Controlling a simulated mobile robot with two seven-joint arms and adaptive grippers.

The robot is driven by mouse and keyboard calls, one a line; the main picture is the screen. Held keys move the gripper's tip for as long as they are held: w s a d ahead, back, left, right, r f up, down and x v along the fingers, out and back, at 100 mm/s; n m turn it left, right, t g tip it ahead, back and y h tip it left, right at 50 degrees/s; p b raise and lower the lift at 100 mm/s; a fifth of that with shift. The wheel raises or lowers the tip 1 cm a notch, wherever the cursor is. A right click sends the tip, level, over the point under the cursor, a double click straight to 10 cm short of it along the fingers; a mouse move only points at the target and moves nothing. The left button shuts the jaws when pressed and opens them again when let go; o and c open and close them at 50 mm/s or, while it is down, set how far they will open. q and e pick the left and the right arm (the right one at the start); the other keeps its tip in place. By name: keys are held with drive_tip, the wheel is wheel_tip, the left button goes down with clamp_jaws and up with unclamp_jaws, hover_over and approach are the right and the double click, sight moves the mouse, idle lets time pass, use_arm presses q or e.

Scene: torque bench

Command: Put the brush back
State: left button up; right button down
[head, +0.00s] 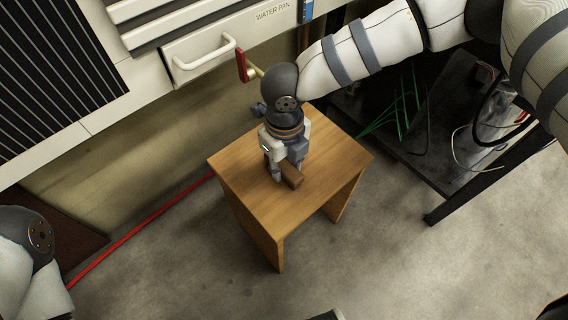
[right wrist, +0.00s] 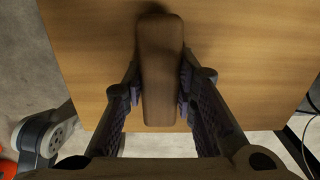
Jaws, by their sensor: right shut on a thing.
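The brush (head: 293,177) shows as a brown, rounded wooden block at the top of the small wooden table (head: 238,170). It also shows in the right wrist view (right wrist: 158,70), running lengthwise between the fingers; no bristles can be seen. My right gripper (head: 286,172) points down over the table and is shut on the brush, with one finger on each side. I cannot tell whether the brush touches the tabletop or is slightly above it. My left gripper is out of view; only part of the left arm shows at the lower left.
A white cabinet with a handle (head: 205,52) and a "WATER PAN" label stands behind the table. A red-handled lever (head: 241,65) sticks out near my right wrist. A dark platform (head: 455,130) with cables is at the right.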

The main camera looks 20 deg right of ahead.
sight(285, 165)
drive_tip(key=c, duration=1.3)
unclamp_jaws()
drive_tip(key=shift+f, duration=0.1)
wheel_tip(285, 165, up, 12)
drive_tip(key=p, duration=0.2)
drive_tip(key=shift+p, duration=0.4)
